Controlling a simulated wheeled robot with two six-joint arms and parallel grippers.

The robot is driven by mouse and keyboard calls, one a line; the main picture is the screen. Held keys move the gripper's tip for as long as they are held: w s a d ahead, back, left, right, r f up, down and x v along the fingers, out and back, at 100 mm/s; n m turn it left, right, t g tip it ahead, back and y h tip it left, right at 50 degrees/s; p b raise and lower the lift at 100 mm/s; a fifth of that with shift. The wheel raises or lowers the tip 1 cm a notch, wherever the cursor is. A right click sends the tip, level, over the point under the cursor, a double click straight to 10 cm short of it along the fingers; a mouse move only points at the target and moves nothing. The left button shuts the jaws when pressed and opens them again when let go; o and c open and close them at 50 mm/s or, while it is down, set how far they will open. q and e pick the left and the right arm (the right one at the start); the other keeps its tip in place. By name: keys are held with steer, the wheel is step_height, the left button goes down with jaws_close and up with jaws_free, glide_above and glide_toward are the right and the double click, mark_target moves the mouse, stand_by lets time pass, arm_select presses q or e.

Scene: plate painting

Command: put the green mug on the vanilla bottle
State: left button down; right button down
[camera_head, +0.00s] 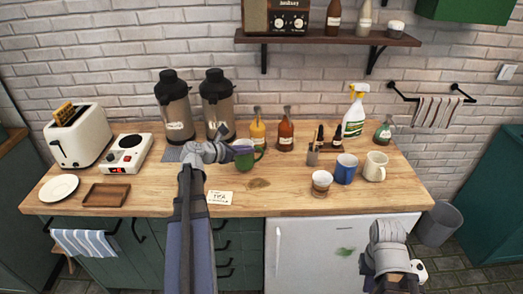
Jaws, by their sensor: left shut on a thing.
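The green mug (244,161) is at the middle of the wooden counter, its handle to the right. My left gripper (236,151) is shut on the mug at its upper left side, partly covering it. Whether the mug touches the counter is hard to tell. Small dark bottles (336,139) stand to the right of the mug, behind the blue mug; their labels are too small to read, so I cannot tell which is the vanilla bottle. My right gripper (392,281) is low at the right, in front of the counter; its fingers cannot be made out.
A yellow bottle (257,132) and a red-brown bottle (285,133) stand behind the green mug. A blue mug (346,170), a cream mug (375,167) and a small cup (321,184) stand to the right. A card (219,197) lies in front.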

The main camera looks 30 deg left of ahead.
arm_select(q)
steer(key=w, duration=0.2)
steer(key=w+d, duration=0.1)
steer(key=w, duration=0.2)
steer(key=shift+w+d, duration=0.3)
steer(key=shift+d, duration=0.05)
steer(key=shift+w, duration=0.2)
steer(key=f+b, duration=0.3)
steer(key=shift+w+d+f, duration=0.2)
steer(key=shift+w+f, duration=0.05)
steer(key=shift+w, duration=0.15)
steer(key=c, duration=1.4)
jaws_free()
steer(key=shift+f+b, duration=0.15)
steer(key=shift+b, duration=0.25)
steer(key=shift+c, duration=0.2)
steer(key=o, duration=0.5)
steer(key=shift+c, duration=0.2)
